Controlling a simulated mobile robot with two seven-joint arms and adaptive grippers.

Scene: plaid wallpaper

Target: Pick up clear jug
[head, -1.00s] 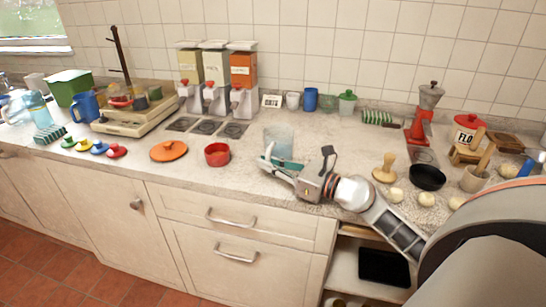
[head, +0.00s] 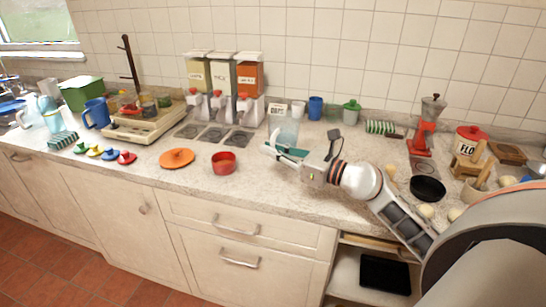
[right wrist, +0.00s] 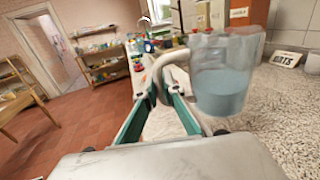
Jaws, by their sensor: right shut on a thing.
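The clear jug (head: 287,130) with bluish contents is near the middle of the counter in the head view. In the right wrist view the jug (right wrist: 223,85) is upright, to the right of my fingers, with its pale handle (right wrist: 165,75) between them. My right gripper (head: 276,147) is shut on that handle; its teal-lined fingers also show in the right wrist view (right wrist: 160,97). The jug appears raised a little above the counter. The gripper partly hides its lower part in the head view. My left gripper is not in view.
Dispensers (head: 222,85) stand behind left, with a sign (head: 279,108) and blue cup (head: 315,108) behind. A black pan (head: 428,188) sits right.

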